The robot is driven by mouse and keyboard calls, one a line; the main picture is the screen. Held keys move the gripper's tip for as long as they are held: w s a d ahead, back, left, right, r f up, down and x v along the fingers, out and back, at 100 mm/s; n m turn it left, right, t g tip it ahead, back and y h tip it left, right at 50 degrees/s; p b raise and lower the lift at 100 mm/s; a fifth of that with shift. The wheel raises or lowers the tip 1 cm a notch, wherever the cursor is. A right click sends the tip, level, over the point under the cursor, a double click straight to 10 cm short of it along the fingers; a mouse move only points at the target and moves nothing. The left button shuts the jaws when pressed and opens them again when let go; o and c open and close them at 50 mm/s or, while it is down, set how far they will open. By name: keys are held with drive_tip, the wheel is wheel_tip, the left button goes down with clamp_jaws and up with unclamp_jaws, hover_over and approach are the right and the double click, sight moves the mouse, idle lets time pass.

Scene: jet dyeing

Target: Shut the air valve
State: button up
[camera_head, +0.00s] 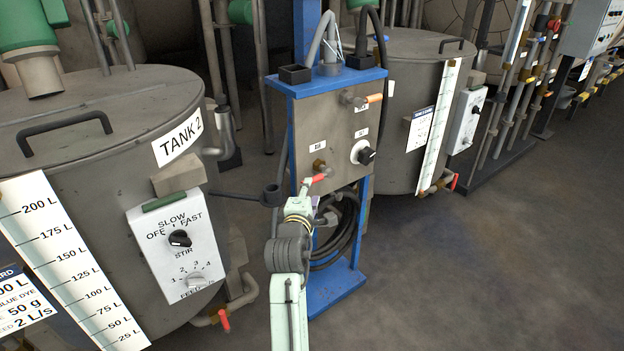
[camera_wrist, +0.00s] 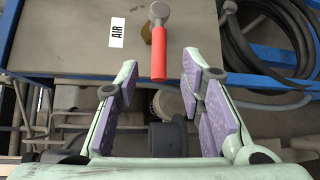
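The air valve has a short red lever (camera_wrist: 159,52) on a grey stem with a brass fitting, mounted on the panel next to a white "AIR" label (camera_wrist: 117,32). In the wrist view the lever points down toward my gripper. In the head view the lever (camera_head: 319,178) shows low on the panel, just above my gripper (camera_head: 304,203). My gripper (camera_wrist: 160,76) is open, with purple-padded fingers on either side of the lever's lower end in the picture. The pads appear apart from the lever; how far the lever reaches between them I cannot tell.
The blue-framed panel (camera_head: 335,110) also carries an orange-handled valve (camera_head: 374,98) and a black knob (camera_head: 366,155). A coiled black hose (camera_head: 346,240) hangs below. Tank 2 (camera_head: 85,150) stands left, another tank (camera_head: 405,100) right. The floor (camera_head: 480,270) at right is clear.

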sight(316, 179)
drive_tip(key=x, duration=0.7)
drive_tip(key=shift+w+p, duration=0.15)
drive_tip(key=shift+p, duration=0.2)
drive_tip(key=shift+c, duration=0.4)
clamp_jaws()
